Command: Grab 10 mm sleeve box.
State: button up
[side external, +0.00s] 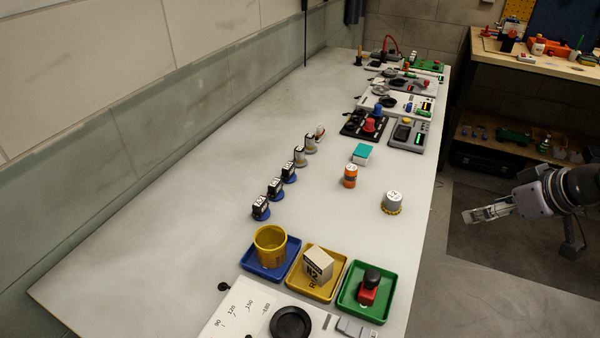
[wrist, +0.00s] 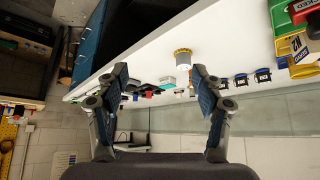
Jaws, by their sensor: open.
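No label reading 10 mm sleeve is legible, so I cannot tell which box it names. A teal and white box (side external: 361,153) lies on the white bench beyond an orange cylinder; it is small in the wrist view (wrist: 168,80). A cream box with dark lettering (side external: 318,262) sits tilted in the yellow tray (side external: 300,287); part of it shows at the right of the wrist view (wrist: 314,28). My gripper (side external: 470,215) is beyond the bench's right edge, apart from both boxes. In the wrist view its fingers (wrist: 160,72) are spread with nothing between them.
A grey cylinder with a yellow base (side external: 392,202) and the orange cylinder (side external: 350,176) stand near the teal box. Several blue-based items (side external: 275,189) form a row at left. Blue (side external: 265,270) and green (side external: 350,300) trays flank the yellow tray. Devices crowd the far end.

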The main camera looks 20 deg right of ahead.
jog(key=w+r+m+g, duration=0.1)
jog(key=w+r+m, duration=0.1)
jog(key=w+r, duration=0.5)
jog(key=m+g+h, duration=0.3)
jog(key=m, duration=0.4)
send_over(363, 149)
jog(key=s+a, duration=0.3)
jog(key=a, duration=0.1)
notch_tip(363, 149, down, 9)
jog(key=x, duration=0.5)
jog(key=shift+d+f, duration=0.25)
jog(key=shift+d+x, duration=0.25)
jog(key=shift+x, duration=1)
jog(key=shift+d+x, duration=0.2)
jog(key=shift+x, duration=1.1)
jog(key=shift+r, duration=0.15)
jog(key=c, duration=1.2)
